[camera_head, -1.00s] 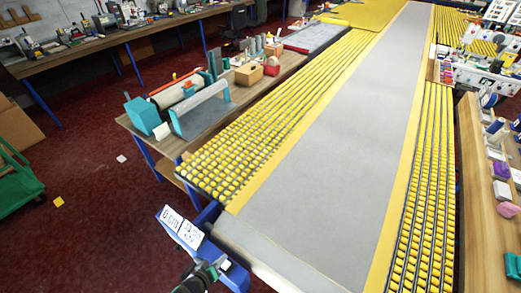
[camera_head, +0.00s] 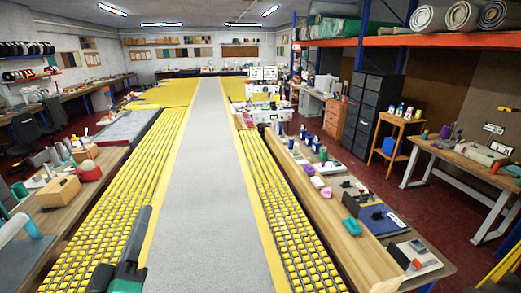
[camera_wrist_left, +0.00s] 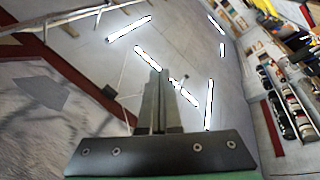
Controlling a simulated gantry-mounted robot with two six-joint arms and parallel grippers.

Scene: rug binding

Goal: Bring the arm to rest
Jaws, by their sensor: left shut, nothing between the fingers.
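My left gripper (camera_head: 143,216) rises from the bottom edge of the head view, left of centre. Its dark fingers point up and away, in front of the near part of the long grey rug strip (camera_head: 192,150) and its yellow border. In the left wrist view the two fingers of my left gripper (camera_wrist_left: 158,85) lie together, shut, with nothing between them. Beyond them that view shows the ceiling with bright lamps, so the gripper points upward. My right gripper is in neither view.
Yellow roller beds (camera_head: 280,220) flank the strip. A wooden bench (camera_head: 345,235) with small tools stands at right, and a bench with a cardboard box (camera_head: 58,190) at left. A sewing machine (camera_head: 268,112) stands farther back. The space around the raised gripper looks clear.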

